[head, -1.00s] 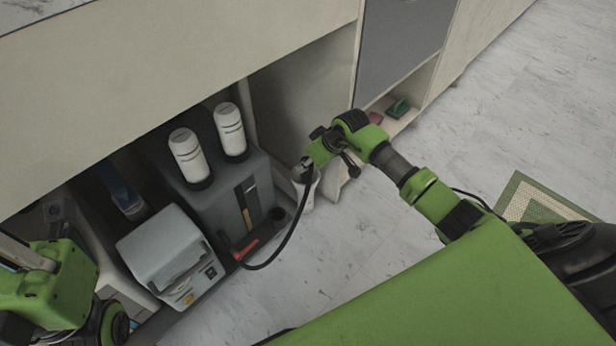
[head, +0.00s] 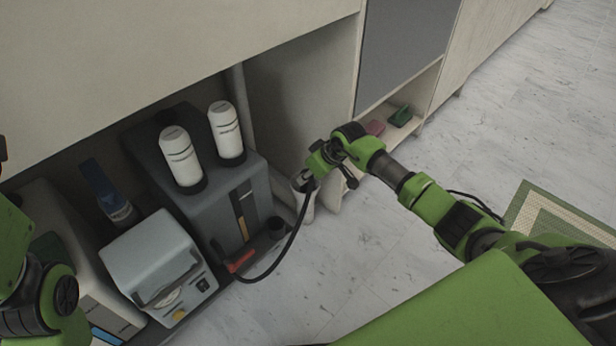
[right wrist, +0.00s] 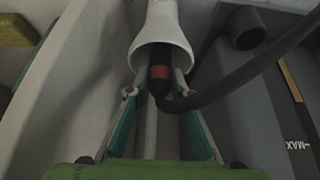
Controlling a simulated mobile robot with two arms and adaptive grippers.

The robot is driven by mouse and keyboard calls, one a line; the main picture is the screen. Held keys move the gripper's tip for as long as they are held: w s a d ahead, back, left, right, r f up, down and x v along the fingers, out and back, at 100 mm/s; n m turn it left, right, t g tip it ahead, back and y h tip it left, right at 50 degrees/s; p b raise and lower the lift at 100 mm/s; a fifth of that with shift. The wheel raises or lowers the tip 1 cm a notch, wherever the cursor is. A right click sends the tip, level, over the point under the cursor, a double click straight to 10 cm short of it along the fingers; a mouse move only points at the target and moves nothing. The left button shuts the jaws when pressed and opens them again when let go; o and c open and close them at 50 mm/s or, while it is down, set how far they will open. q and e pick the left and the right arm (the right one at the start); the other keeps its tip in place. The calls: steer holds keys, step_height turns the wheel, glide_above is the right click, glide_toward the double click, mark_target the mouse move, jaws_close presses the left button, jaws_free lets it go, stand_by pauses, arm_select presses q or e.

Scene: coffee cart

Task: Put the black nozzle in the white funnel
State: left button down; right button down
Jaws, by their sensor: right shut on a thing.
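The black nozzle (right wrist: 160,84), with a red band, is between the fingertips of my right gripper (right wrist: 157,88), which is shut on it. Its hose bends off to the right. The white funnel (right wrist: 163,32) is at top centre of the right wrist view, and the nozzle's far end overlaps its wide mouth. How deep the nozzle sits is hidden. In the head view my right gripper (head: 315,172) is at the funnel (head: 302,198), low beside the cabinet panel; the nozzle is mostly hidden there. My left arm shows at the left edge; its gripper is out of view.
The black hose (head: 285,258) loops from the grey machine (head: 203,205) with two white bottles (head: 182,160). A dark round holder (head: 277,226) sticks out beside it. A light grey box machine (head: 152,255) stands left. A cabinet panel (head: 290,130) is close behind the funnel; floor in front is clear.

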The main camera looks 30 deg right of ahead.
steer(key=c, duration=1.8)
jaws_free()
steer(key=shift+f, duration=0.1)
